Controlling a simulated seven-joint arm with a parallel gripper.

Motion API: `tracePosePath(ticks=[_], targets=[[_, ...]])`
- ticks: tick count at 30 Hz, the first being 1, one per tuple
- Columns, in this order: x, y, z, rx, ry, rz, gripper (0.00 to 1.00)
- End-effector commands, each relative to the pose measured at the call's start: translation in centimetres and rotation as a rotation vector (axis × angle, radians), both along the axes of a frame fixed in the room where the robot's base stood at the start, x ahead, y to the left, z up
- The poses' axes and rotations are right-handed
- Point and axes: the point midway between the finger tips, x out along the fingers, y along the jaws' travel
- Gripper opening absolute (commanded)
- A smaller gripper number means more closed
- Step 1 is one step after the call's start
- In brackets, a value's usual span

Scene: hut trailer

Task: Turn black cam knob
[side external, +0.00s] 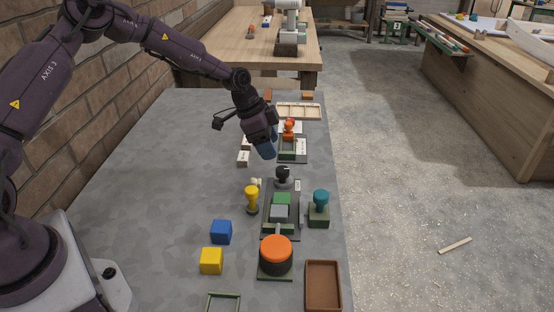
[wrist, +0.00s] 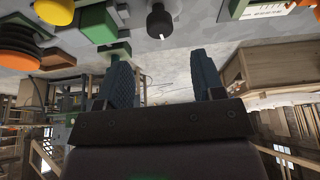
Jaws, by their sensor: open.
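The knob lies beyond the fingertips there.
A yellow knob (side external: 252,198) and a teal knob (side external: 319,201) flank the fixture's green and grey blocks. A large orange-topped knob (side external: 276,251) is nearer. An orange piece (side external: 289,127) stands behind. Blue (side external: 221,231) and yellow (side external: 211,260) cubes sit left; the table's left side is clear.

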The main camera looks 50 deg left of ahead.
Motion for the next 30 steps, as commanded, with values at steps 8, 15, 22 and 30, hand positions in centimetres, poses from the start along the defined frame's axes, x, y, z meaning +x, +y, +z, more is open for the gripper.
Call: tracePosePath(ticks=[8,15,22,30], targets=[[-1.2,1.3,4.1,0.001,0.000,0.000,0.62],[-1.5,1.4,4.8,0.000,0.002,-0.002,0.62],[-1.4,1.4,4.7,-0.002,0.003,0.006,0.62],[-6.0,0.7,3.6,-0.043,0.208,0.228,0.62]])
